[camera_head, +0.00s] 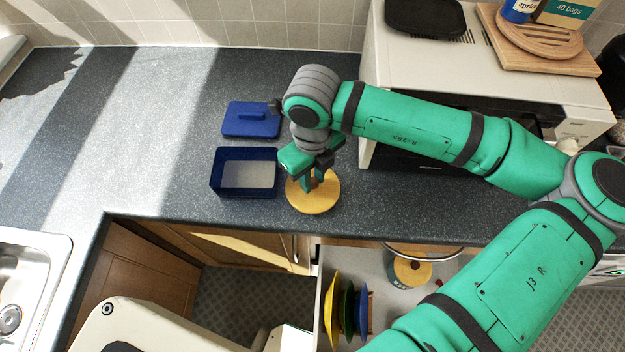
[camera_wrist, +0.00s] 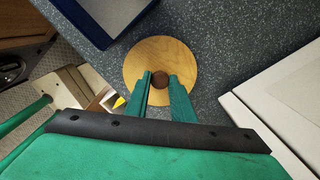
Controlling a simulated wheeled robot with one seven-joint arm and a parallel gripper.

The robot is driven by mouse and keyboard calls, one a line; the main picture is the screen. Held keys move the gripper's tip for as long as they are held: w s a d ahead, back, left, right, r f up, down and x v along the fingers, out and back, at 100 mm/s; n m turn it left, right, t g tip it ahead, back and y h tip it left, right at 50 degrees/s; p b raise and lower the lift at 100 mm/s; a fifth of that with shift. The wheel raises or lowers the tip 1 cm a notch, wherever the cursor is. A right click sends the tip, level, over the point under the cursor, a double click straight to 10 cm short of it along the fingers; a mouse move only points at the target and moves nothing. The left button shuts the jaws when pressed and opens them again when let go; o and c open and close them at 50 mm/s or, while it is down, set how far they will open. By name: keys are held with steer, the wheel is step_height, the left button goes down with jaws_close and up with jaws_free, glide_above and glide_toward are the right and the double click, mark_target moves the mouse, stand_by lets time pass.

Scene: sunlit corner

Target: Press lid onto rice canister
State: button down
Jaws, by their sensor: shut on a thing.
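A round wooden lid (camera_head: 313,201) with a dark brown knob is at the front edge of the counter, right of the blue box. The lid also shows in the wrist view (camera_wrist: 150,55), with its knob (camera_wrist: 160,78) between my fingers. My gripper (camera_head: 318,178) points down and is shut on this knob. No canister body shows under the lid, and I cannot tell whether it rests on the counter or is slightly above it. A round container (camera_head: 411,271) with a wooden top stands in the open drawer below; I cannot tell whether it is the rice canister.
An open blue box (camera_head: 213,183) stands left of the lid, with its blue cover (camera_head: 251,121) behind it. A white microwave (camera_head: 400,60) is at the back right. The open drawer (camera_head: 322,300) holds coloured plates (camera_head: 332,305). The counter's left side is clear up to the sink (camera_head: 35,265).

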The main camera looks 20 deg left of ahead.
step_height(320, 180, up, 10)
steer(key=shift+f, duration=0.2)
steer(key=shift+a, duration=0.1)
